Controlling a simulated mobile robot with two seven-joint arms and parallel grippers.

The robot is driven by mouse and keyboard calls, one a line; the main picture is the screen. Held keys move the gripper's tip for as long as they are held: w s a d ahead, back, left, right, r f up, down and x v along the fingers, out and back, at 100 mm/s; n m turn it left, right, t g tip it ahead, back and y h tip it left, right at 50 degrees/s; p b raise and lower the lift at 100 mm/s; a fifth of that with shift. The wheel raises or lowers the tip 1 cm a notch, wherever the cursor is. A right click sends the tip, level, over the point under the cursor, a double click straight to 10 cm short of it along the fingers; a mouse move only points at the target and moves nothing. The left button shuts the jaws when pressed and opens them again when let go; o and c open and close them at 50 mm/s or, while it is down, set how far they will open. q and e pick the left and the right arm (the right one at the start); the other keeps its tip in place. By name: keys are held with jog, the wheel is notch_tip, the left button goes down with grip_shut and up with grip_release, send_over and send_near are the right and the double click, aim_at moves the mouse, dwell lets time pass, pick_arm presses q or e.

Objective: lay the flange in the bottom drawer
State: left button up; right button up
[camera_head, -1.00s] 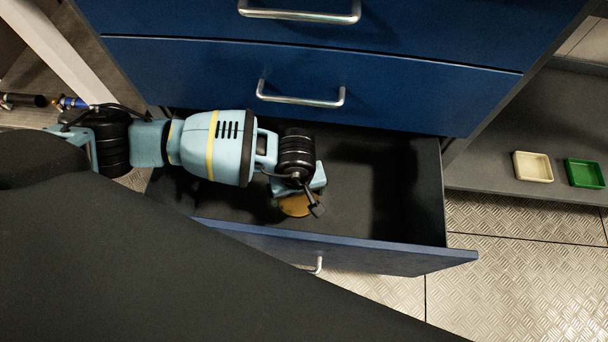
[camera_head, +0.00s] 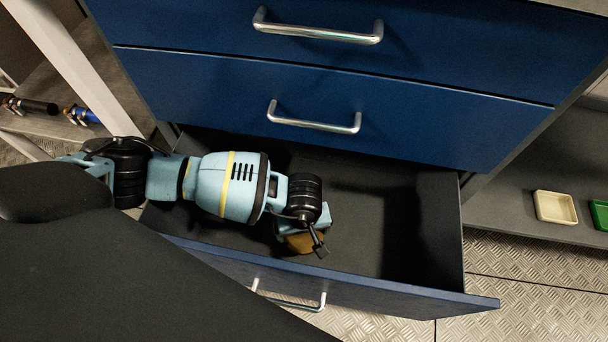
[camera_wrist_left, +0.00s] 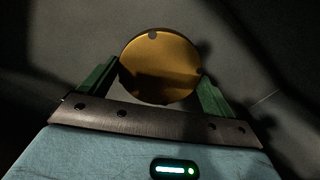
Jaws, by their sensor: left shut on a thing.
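The flange (camera_wrist_left: 160,68) is a round, gold-brown disc with a small dark hole near its rim. My left gripper (camera_wrist_left: 160,82) is shut on it, with a green finger at each side. In the head view the flange (camera_head: 300,243) shows partly below the wrist, and my left gripper (camera_head: 303,232) is inside the open bottom drawer (camera_head: 385,230). The drawer has a dark grey inside and a blue front. Whether the flange touches the drawer floor I cannot tell. My right gripper is not in view.
Above the drawer are two shut blue drawers (camera_head: 330,80) with metal handles. A cream tray (camera_head: 555,207) and a green tray (camera_head: 600,214) sit on a grey shelf at the right. The right part of the open drawer is bare.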

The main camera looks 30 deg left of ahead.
aim_at(304, 237)
pick_arm(q)
jog(key=shift+f, duration=0.1)
notch_tip(304, 237, down, 4)
jog(key=shift+f+b, duration=0.1)
jog(key=shift+b, duration=0.95)
jog(key=shift+f, duration=0.2)
jog(key=shift+w, duration=0.1)
jog(key=shift+f+b, duration=0.3)
jog(key=shift+f, duration=0.1)
